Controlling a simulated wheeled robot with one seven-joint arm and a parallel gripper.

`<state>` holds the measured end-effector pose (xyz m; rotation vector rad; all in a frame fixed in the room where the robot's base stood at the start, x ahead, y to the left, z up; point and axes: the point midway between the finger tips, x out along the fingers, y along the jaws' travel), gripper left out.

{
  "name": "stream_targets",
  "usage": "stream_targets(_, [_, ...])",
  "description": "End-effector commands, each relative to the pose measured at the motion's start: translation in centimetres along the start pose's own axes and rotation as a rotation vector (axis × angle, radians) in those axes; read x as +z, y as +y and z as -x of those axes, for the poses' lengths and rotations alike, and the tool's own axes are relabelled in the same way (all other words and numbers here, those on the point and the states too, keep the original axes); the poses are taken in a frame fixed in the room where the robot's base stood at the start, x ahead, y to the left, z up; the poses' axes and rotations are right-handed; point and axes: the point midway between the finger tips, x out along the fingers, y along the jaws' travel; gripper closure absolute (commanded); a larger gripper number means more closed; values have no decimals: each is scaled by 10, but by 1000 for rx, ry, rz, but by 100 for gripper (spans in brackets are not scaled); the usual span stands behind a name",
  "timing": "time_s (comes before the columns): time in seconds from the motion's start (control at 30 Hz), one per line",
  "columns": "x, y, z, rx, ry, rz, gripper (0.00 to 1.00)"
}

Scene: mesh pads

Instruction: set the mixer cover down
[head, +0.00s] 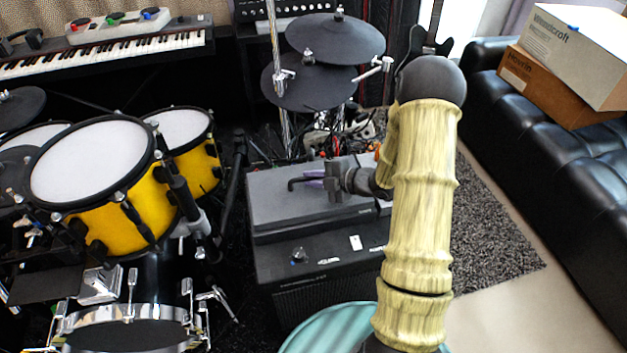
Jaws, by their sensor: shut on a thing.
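The mixer cover (275,208) appears as a grey, flat-topped, box-like piece in the middle of the head view, over a black amplifier (315,280). My gripper (322,184) is at the cover's upper side, near a dark bent bar on its top. It is shut on the cover, though the grip itself is small and hard to make out. The cover looks about level. I cannot tell whether its underside touches the amplifier. My arm hides the cover's right end.
A yellow drum kit (145,212) with stands is close on the left. Cymbal pads (320,88) and cables are behind. A black sofa (545,145) with boxes (575,55) is at right. A teal round surface (335,330) is in front. Carpet shows right of my arm.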

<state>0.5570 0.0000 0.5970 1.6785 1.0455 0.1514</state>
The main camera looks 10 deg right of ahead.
Motion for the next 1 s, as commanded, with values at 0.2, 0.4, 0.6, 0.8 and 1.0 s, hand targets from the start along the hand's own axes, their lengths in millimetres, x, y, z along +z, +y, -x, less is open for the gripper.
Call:
stream_targets(0.2, [0,1,0,3,0,2,100])
stream_targets(0.4, [2,-3,-2,1,0,1,84])
stream_targets(0.6, [1,-2,-1,1,0,1,64])
stream_targets(0.8, [1,-2,-1,1,0,1,64])
stream_targets(1.0, [0,2,12,2,-3,-1,64])
